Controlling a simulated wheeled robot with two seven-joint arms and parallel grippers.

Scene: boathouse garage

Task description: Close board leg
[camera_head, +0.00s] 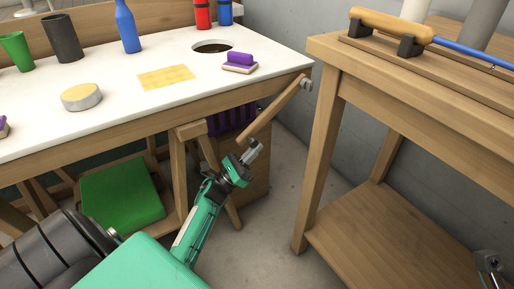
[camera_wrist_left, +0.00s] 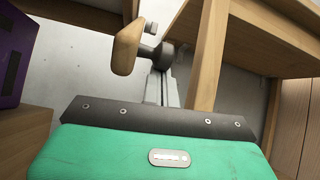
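The board leg (camera_head: 272,112) is a wooden bar. It hangs tilted from a round grey pivot (camera_head: 306,84) at the right corner of the white-topped table, its free end pointing down and left. My left gripper (camera_head: 252,150) is close to that free end, just below it. In the left wrist view the leg's end (camera_wrist_left: 126,46) is left of and beyond the fingertips (camera_wrist_left: 163,58). The fingers look together with nothing between them; I cannot tell whether they touch the leg. My right gripper (camera_head: 490,264) is partly in view at the lower right edge.
The white tabletop (camera_head: 120,110) holds cups, bottles, a yellow sheet and a purple-topped block (camera_head: 240,62). A wooden workbench (camera_head: 400,85) stands close on the right. Bare floor lies between table and workbench.

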